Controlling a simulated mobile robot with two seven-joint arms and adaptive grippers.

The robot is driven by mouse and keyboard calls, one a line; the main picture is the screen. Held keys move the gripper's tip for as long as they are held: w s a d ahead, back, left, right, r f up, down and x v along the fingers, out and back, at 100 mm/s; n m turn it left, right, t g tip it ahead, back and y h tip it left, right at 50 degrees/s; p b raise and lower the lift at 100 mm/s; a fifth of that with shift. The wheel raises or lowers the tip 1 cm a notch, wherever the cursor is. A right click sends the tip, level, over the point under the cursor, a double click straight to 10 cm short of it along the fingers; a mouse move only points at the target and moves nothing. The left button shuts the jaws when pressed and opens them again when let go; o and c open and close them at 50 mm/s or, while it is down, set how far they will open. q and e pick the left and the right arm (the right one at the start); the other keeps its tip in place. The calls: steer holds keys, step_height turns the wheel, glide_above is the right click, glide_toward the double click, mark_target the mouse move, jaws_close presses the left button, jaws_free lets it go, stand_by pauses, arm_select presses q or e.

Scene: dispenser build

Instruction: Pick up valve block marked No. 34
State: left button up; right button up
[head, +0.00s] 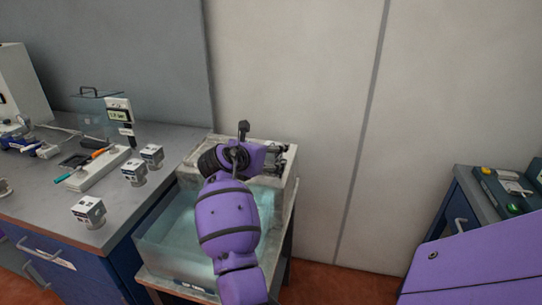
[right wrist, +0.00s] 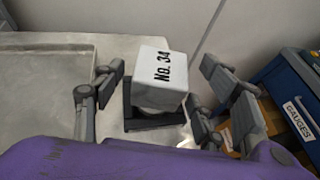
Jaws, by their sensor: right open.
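The valve block marked No. 34 (right wrist: 163,78) is a white cube with black lettering. In the right wrist view it sits on a dark stand (right wrist: 148,121) on a pale grey surface. My right gripper (head: 281,158) is open, with its fingers on either side of the block in that view and apart from it. In the head view the gripper is over the far ledge of the tank, and the No. 34 block cannot be made out behind it. My left gripper is not in view.
A clear-walled tank (head: 165,240) stands under my right arm. On the workbench (head: 40,205) to the left are white blocks (head: 88,211), a tray with tools (head: 95,172) and a display post (head: 119,115). A blue cabinet labelled GAUGES (right wrist: 290,95) stands at right.

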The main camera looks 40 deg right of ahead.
steer(key=shift+x, duration=0.95)
steer(key=shift+c, duration=0.3)
steer(key=c, duration=1.2)
jaws_close()
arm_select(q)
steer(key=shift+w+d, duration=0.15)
arm_select(e)
steer(key=shift+r, duration=0.15)
